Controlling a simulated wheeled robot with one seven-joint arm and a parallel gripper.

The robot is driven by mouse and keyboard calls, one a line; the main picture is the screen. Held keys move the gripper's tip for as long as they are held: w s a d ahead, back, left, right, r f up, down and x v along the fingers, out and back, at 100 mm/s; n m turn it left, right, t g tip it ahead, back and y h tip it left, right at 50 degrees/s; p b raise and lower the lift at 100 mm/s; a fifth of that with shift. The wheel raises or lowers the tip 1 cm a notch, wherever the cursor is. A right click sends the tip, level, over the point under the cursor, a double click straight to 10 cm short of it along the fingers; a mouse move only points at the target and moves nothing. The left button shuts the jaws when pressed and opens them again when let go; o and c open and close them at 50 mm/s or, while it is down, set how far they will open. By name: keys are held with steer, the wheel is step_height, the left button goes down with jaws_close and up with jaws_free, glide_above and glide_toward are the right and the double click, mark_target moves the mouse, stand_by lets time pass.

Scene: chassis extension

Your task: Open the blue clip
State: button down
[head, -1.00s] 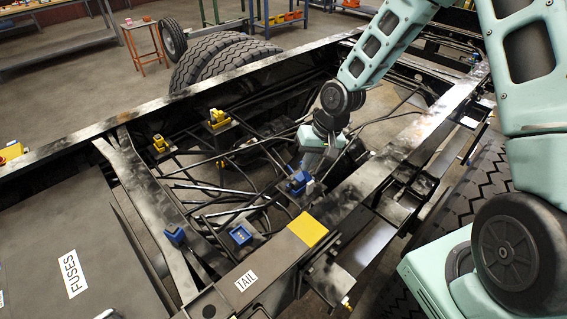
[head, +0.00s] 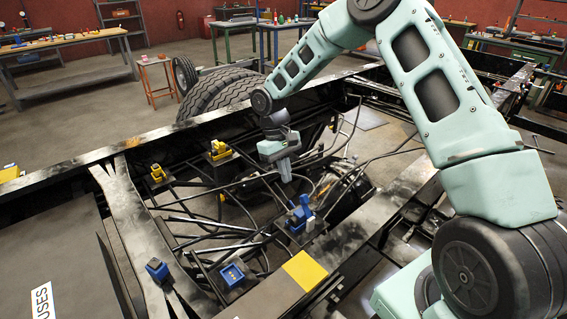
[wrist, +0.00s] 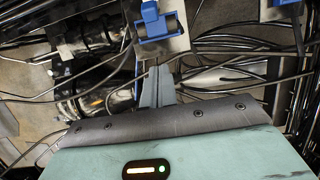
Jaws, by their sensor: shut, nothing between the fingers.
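A blue clip (head: 299,215) is on a small light plate on the near side of the frame opening, right of centre in the head view. Its upper part stands up, but I cannot tell whether it is open. In the wrist view a blue clip (wrist: 154,24) with a dark roller-like part shows at the top, just beyond my fingertips. My gripper (head: 286,180) points down, behind and slightly left of the clip in the head view. Its two grey fingers (wrist: 158,72) are together and empty, and appear apart from the clip.
A blue socket block (head: 232,275) and a smaller blue part (head: 157,269) sit nearer on the left. Two yellow clips (head: 219,150) (head: 158,173) stand farther left. Dark hoses and rods cross the opening. Chassis rails (head: 365,215) border it.

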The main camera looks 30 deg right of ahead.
mark_target(307, 206)
steer(key=p+x, duration=0.1)
steer(key=x, duration=0.4)
steer(key=shift+s+f, duration=0.1)
steer(key=shift+s, duration=0.05)
steer(key=s+r+p, duration=0.2)
steer(key=s, duration=0.1)
steer(key=shift+d+r, duration=0.15)
steer(key=shift+d, duration=0.2)
